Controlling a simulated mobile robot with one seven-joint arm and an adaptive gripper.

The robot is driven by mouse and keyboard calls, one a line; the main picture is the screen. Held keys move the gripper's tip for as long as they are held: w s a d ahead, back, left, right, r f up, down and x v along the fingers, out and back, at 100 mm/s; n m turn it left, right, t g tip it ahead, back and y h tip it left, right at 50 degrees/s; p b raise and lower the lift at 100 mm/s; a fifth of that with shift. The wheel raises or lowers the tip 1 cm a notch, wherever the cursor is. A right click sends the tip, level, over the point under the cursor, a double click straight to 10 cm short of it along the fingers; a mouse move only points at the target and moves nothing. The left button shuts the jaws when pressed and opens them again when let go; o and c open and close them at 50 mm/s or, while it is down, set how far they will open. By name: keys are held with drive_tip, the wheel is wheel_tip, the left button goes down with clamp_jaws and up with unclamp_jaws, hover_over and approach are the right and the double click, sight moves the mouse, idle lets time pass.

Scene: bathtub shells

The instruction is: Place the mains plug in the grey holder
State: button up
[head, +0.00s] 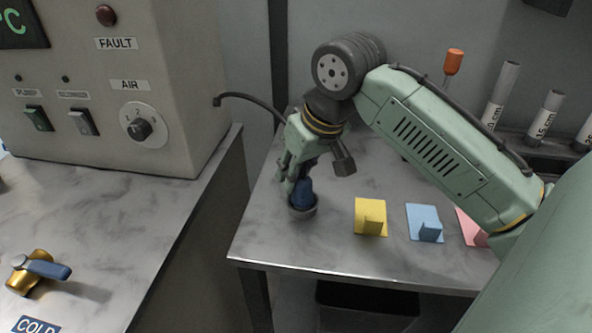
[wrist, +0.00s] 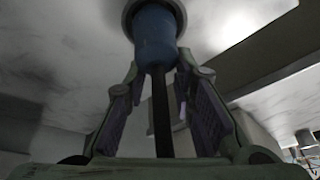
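The mains plug (head: 303,190) is blue and stands upright in the grey holder (head: 303,211), a small round cup near the front left corner of the right-hand metal table. In the wrist view the plug (wrist: 155,38) has its far end inside the holder's round rim (wrist: 128,14), and its black cable (wrist: 161,115) runs back between my fingers. My gripper (head: 294,176) is just above the plug. In the wrist view my gripper (wrist: 160,76) is open, its fingers apart on either side of the plug's cable end. The plug's lower end is hidden.
Yellow (head: 370,217), blue (head: 425,222) and pink (head: 472,226) blocks with flat bases stand right of the holder. A control box (head: 110,90) and a brass valve with a blue lever (head: 45,269) are on the left counter. A gap separates the two surfaces.

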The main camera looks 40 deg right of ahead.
drive_tip(key=o, duration=0.4)
drive_tip(key=shift+c, duration=0.2)
drive_tip(key=b+v, duration=0.1)
drive_tip(key=v, duration=1.1)
drive_tip(key=shift+r, duration=0.15)
